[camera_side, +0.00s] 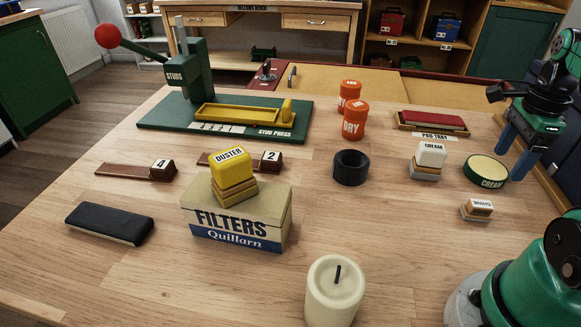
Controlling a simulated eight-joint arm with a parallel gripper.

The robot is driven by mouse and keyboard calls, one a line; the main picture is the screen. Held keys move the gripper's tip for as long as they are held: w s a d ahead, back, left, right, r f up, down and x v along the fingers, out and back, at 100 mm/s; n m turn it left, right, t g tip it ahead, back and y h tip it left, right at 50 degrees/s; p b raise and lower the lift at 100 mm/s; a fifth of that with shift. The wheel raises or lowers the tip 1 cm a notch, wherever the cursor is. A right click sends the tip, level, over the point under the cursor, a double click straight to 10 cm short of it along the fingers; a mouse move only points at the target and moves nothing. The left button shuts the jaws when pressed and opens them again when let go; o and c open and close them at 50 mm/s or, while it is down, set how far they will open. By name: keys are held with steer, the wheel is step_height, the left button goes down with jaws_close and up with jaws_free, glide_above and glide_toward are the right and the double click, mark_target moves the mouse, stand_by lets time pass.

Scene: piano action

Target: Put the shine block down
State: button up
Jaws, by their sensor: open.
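A small wood-and-white block (477,208) with a grey base stands on the table at the right; its label is too small to read surely, so I cannot tell if it is the shine block. A taller cream block (430,155) with a white top and grey base stands behind it. A yellow duster block (233,173) rests on top of the Filters box (237,228). My gripper (516,150) is at the right edge, its blue fingers apart with nothing seen between them. It is above and to the right of the small block, beside the round cream tin (486,170).
A black block (110,223) lies at the left. A candle (334,290) stands at the front and a black ring (350,167) mid-table. Red tins (355,120), a pro tray (432,122) and the stud press (235,115) are behind. Bare wood lies right of the candle.

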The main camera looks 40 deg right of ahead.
steer(key=w+a+n+t, duration=0.3)
steer(key=w+a+n, duration=0.3)
steer(key=n, duration=0.7)
steer(key=w+a+r+n+t, duration=0.1)
steer(key=w+a+n+t, duration=0.3)
steer(key=a+n, duration=0.7)
steer(key=w+n, duration=0.2)
steer(key=n, duration=0.1)
steer(key=shift+w+a+r, duration=0.15)
steer(key=shift+w+r, duration=0.1)
steer(key=shift+w, duration=0.1)
